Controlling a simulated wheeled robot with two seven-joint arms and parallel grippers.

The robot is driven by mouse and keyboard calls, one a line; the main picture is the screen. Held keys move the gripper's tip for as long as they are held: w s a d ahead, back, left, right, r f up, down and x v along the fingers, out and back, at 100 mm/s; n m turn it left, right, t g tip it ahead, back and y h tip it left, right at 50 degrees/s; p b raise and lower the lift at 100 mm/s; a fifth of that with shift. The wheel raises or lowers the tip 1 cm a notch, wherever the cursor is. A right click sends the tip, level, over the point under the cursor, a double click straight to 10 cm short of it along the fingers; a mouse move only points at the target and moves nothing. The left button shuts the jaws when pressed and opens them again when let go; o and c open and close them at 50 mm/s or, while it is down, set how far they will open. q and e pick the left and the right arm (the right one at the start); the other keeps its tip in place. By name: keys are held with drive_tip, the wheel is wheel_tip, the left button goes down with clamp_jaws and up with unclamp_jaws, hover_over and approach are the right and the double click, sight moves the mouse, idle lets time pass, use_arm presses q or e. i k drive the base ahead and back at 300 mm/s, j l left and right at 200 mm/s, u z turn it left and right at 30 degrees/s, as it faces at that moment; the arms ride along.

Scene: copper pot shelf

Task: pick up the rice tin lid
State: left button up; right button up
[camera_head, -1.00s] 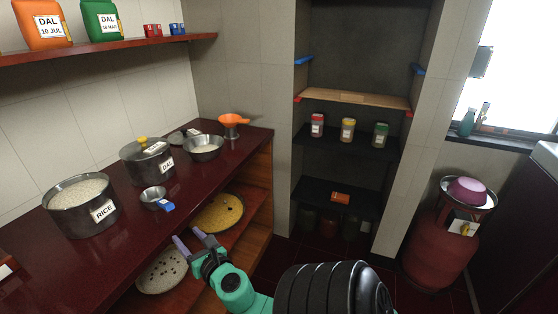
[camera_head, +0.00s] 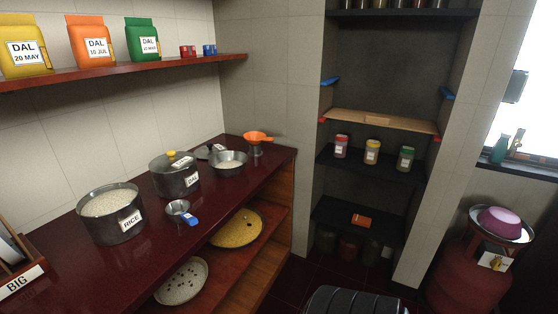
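The steel rice tin (camera_head: 113,227), labelled RICE, stands on the dark red counter (camera_head: 75,277) at the left. It is uncovered and full of white grains. A grey, flat lid-like disc (camera_head: 204,153) lies at the back of the counter, partly hidden behind the dal tin and a pan; I cannot tell if it is the rice tin lid. The dal tin (camera_head: 178,183), labelled DAL, wears a lid with a yellow knob (camera_head: 171,154). Neither of my grippers is in view.
A small steel cup (camera_head: 178,208) with a blue tag stands beside the tins. A pan (camera_head: 229,168) and an orange funnel (camera_head: 257,137) are farther back. A rack labelled BIG (camera_head: 22,282) stands front left. A wall shelf (camera_head: 130,70) hangs above the counter.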

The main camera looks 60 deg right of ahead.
sight(205, 152)
drive_tip(key=z, duration=1.5)
